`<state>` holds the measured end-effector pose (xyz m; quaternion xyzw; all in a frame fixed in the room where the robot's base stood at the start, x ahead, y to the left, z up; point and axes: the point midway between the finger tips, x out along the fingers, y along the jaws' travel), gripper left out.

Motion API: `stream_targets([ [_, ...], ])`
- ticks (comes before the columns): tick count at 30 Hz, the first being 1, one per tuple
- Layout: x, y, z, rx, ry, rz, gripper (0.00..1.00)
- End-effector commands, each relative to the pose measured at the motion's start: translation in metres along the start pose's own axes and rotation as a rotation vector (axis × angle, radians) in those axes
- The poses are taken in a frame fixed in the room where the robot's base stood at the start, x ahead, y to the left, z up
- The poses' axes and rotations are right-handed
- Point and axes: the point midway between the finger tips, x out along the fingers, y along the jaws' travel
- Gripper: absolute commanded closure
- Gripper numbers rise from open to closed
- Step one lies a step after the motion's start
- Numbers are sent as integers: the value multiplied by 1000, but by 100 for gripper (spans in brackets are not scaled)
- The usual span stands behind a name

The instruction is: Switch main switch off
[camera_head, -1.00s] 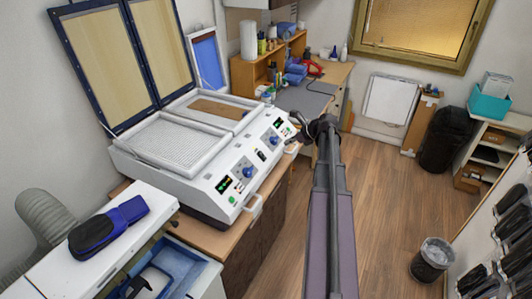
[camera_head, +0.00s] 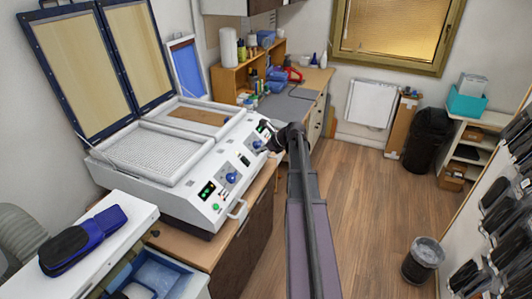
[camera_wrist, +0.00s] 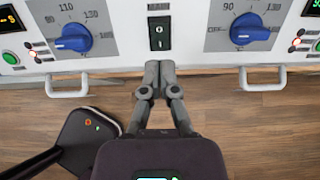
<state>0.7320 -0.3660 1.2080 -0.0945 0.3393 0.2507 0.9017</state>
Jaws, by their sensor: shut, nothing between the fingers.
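The main switch (camera_wrist: 159,33) is a black rocker marked 0 and I, set in the white front panel between two blue knobs. In the head view it shows small on the machine's sloping front (camera_head: 244,160). I cannot tell which side of the rocker is pressed in. My gripper (camera_wrist: 159,68) is shut and empty. In the wrist view its fingertips appear just below the switch, near the panel's lower edge, and do not cover it. In the head view my gripper (camera_head: 269,141) is by the panel's right part.
Blue knobs (camera_wrist: 70,38) and (camera_wrist: 245,30) flank the switch. Metal handles (camera_wrist: 67,87) and (camera_wrist: 262,78) stick out below the panel. The white machine (camera_head: 150,180) stands on a wooden cabinet (camera_head: 245,235). Open floor (camera_head: 370,205) lies to the right, with a bin (camera_head: 421,262).

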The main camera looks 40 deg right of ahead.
Motion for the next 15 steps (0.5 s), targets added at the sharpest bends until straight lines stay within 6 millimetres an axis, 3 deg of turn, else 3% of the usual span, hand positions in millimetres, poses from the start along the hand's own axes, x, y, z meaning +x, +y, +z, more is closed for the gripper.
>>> stream_targets([
  [15, 61, 0, -2, 0, 0, 1, 100],
])
